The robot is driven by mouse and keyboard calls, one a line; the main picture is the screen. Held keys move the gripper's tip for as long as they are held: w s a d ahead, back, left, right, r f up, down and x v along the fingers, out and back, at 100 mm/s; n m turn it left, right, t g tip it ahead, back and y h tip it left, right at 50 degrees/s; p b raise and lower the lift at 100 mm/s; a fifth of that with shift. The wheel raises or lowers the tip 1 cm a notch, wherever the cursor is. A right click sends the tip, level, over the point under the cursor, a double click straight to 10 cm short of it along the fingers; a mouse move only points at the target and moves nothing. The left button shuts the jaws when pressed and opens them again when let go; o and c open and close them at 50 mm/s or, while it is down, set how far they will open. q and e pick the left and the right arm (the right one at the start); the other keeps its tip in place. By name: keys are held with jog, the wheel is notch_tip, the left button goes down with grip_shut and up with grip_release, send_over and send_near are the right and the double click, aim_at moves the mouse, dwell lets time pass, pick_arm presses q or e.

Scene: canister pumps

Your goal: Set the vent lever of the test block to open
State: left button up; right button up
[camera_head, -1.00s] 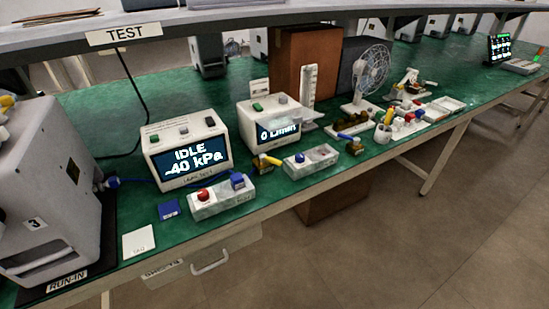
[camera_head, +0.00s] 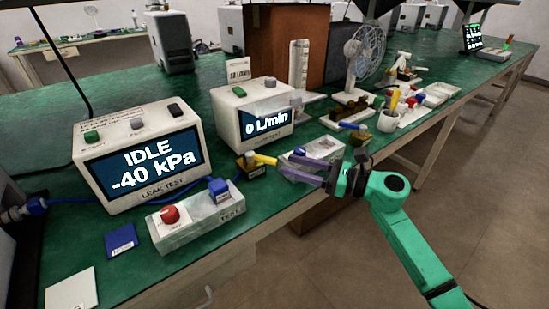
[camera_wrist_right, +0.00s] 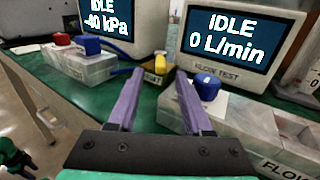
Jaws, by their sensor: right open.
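The test block (camera_head: 185,228) is grey, marked TEST, with a red knob (camera_head: 170,214) and a blue fitting (camera_head: 218,187) on top. It also shows in the right wrist view (camera_wrist_right: 85,66). Right of it stands a small brass-coloured valve (camera_head: 246,164) with a yellow lever (camera_head: 265,159) slanting to the right; its front label in the wrist view (camera_wrist_right: 153,79) seems to read VENT. My right gripper (camera_head: 285,165) is open and empty, its purple fingers pointing at the yellow lever. In the wrist view the lever (camera_wrist_right: 160,62) appears ahead, between the fingertips. My left gripper is out of view.
The leak test box (camera_head: 140,160) reads IDLE, -40 kPa. The flow test box (camera_head: 262,115) reads 0 L/min. A second grey block (camera_head: 325,148) with a blue fitting lies close beside the right fingers. A blue card (camera_head: 121,241) and a white card (camera_head: 72,290) lie on the green bench.

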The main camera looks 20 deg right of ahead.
aim_at(277, 161)
jog(key=x, duration=0.5)
jog(key=shift+w+p, duration=0.15)
jog(key=shift+p, duration=0.15)
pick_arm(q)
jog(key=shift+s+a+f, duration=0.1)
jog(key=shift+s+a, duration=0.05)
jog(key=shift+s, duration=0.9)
pick_arm(e)
grip_shut()
